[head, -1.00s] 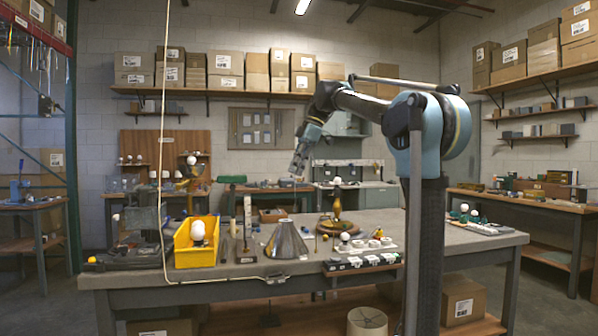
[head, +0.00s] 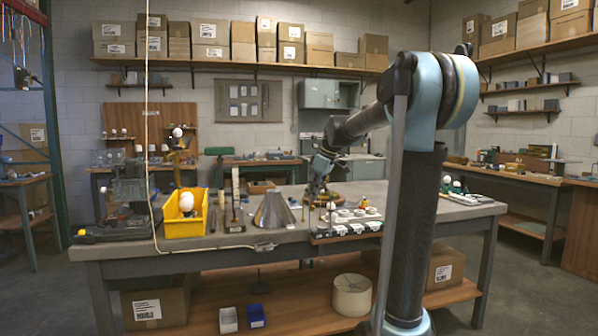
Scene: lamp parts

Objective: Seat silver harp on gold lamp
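My gripper (head: 318,186) points down at the back middle of the workbench, over the round wooden base (head: 343,198) where the gold lamp stands. The gripper and wrist cover most of the gold lamp, so its top and stem cannot be made out now. The silver harp cannot be picked out in this view. The fingers are small and dark, so whether they are open, shut or holding something is unclear.
On the workbench (head: 290,238), a grey cone shade (head: 273,212) stands left of the gripper and a yellow bin (head: 186,222) farther left. White ring parts (head: 350,213) and a small white bulb (head: 331,206) sit in front. A beige shade (head: 351,295) is on the lower shelf.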

